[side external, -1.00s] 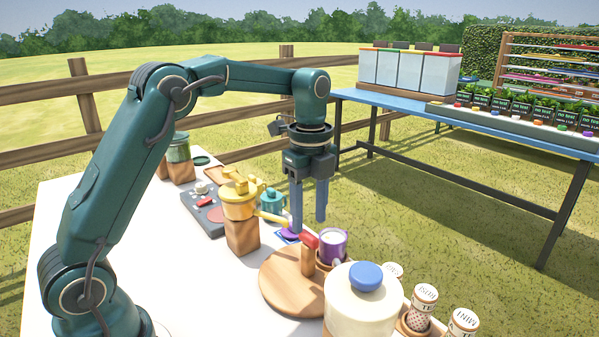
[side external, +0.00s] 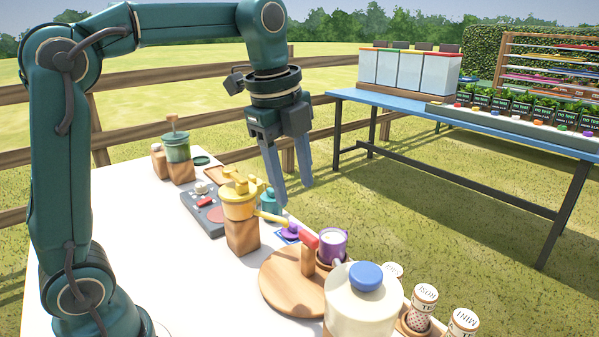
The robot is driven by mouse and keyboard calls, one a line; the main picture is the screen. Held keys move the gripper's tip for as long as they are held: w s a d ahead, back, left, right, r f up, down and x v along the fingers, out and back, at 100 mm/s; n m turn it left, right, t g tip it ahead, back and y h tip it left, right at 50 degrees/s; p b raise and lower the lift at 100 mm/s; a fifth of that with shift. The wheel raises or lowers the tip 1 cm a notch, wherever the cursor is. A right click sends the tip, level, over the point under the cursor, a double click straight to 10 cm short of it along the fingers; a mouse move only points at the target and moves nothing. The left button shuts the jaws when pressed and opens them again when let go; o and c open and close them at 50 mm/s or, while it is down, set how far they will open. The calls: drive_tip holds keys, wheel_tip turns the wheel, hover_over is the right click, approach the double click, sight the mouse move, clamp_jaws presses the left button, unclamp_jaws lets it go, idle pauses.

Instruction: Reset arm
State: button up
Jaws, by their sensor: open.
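My gripper (side external: 291,192) hangs above the white table, with its two grey fingers pointing down and slightly apart. It is open, and nothing shows between the fingers. It is above and behind the purple cup (side external: 333,246), apart from it. My teal arm is raised and bent, reaching across the top left of the view. The yellow pot (side external: 238,199) on its wooden block is left of and below the gripper. The teal container (side external: 267,198) sits just behind the pot, near the fingertips in the picture.
A round wooden board (side external: 285,285) and a cream jar with a blue lid (side external: 366,300) stand at the front. Labelled shakers (side external: 424,305) are at the right. A grey scale-like device (side external: 206,210) and a green jar (side external: 178,150) are farther left. A blue table (side external: 480,125) and wooden fence lie beyond.

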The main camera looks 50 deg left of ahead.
drive_tip(key=s+d+f+n+t, duration=0.1)
drive_tip(key=s+f+n, duration=0.2)
drive_tip(key=s+n, duration=0.3)
drive_tip(key=s+d+f+n+t, duration=0.1)
drive_tip(key=s+f+n+t, duration=0.1)
drive_tip(key=s+n, duration=0.4)
drive_tip(key=f+n, duration=0.1)
drive_tip(key=n, duration=0.4)
drive_tip(key=shift+s, duration=0.4)
